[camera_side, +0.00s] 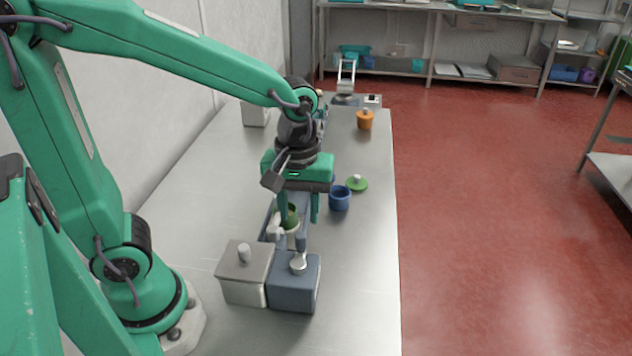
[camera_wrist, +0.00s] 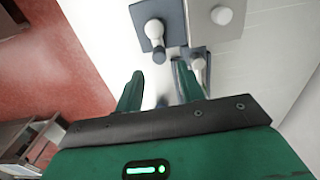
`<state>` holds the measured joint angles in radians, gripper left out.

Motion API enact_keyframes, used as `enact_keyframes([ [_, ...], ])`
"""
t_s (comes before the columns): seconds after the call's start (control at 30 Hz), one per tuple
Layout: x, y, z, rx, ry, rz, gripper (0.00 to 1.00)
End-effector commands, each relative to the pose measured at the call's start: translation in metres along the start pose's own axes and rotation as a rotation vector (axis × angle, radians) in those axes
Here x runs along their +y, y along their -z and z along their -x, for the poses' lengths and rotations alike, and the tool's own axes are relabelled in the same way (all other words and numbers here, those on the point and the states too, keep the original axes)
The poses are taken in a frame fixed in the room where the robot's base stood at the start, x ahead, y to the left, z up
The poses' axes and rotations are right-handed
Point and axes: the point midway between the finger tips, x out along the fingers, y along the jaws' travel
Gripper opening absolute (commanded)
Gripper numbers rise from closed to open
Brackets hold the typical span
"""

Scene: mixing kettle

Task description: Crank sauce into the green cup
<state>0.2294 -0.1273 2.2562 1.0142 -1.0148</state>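My gripper (camera_side: 300,214) points down above this area. Its fingers are apart in the wrist view (camera_wrist: 158,70), with nothing visibly held between them.
A metal box (camera_side: 244,285) with a pale knob stands beside the block. An orange pot (camera_side: 365,121) stands farther back. The table's right front area is clear up to its edge.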

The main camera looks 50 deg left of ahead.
Motion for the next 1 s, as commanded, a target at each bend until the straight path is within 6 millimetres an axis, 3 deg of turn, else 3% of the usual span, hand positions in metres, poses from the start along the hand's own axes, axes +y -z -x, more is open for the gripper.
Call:
enact_keyframes([
  [0.17, 0.001, 0.001, 0.014, 0.002, -0.003, 0.000, 0.38],
  [0.47, 0.001, 0.000, 0.011, 0.000, -0.001, 0.000, 0.38],
  [1.0, 0.001, 0.000, -0.024, -0.001, 0.001, 0.000, 0.38],
])
